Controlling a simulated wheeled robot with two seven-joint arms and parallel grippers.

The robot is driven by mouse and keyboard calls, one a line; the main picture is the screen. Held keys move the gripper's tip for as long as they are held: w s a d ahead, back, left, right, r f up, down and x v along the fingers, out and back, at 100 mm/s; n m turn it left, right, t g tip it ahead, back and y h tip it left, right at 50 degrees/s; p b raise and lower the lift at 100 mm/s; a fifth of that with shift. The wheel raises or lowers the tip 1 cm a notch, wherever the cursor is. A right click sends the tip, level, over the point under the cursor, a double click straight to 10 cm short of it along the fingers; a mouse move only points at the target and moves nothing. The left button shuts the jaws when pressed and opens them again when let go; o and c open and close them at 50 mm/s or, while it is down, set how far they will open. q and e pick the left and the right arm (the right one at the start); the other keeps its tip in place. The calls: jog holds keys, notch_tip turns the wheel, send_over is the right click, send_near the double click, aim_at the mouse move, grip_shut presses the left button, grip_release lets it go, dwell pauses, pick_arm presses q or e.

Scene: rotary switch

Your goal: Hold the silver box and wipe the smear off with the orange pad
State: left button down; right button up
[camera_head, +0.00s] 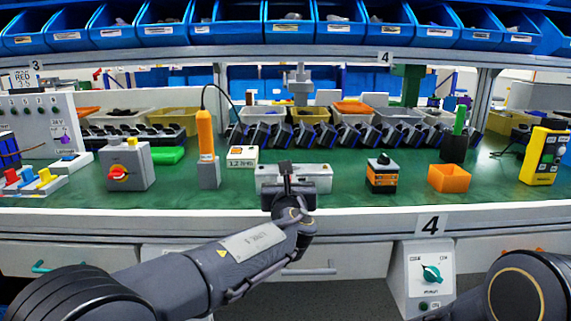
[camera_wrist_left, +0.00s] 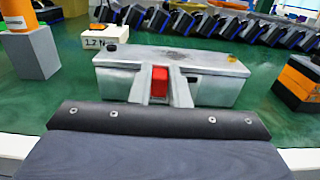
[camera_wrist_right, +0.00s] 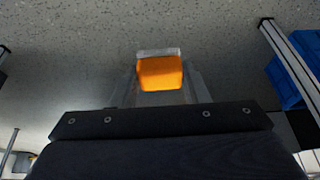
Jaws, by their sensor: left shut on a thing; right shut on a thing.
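The silver box (camera_head: 318,178) sits on the green bench top near the front edge, in the middle of the head view. It also shows in the left wrist view (camera_wrist_left: 205,88). In the right wrist view my right gripper (camera_wrist_right: 160,82) is shut on the orange pad (camera_wrist_right: 160,72), which has a pale grey edge. The head view does not show this gripper.
Left of the box stand a 12-marked white block (camera_head: 242,156) and an orange tool in a grey stand (camera_head: 208,175). To the right are a black-and-orange switch (camera_head: 382,175) and an orange bin (camera_head: 449,178). Tilted dark boxes line the back. A shelf of blue bins hangs above.

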pick_arm(q)
jog(key=c, duration=1.3)
grip_release()
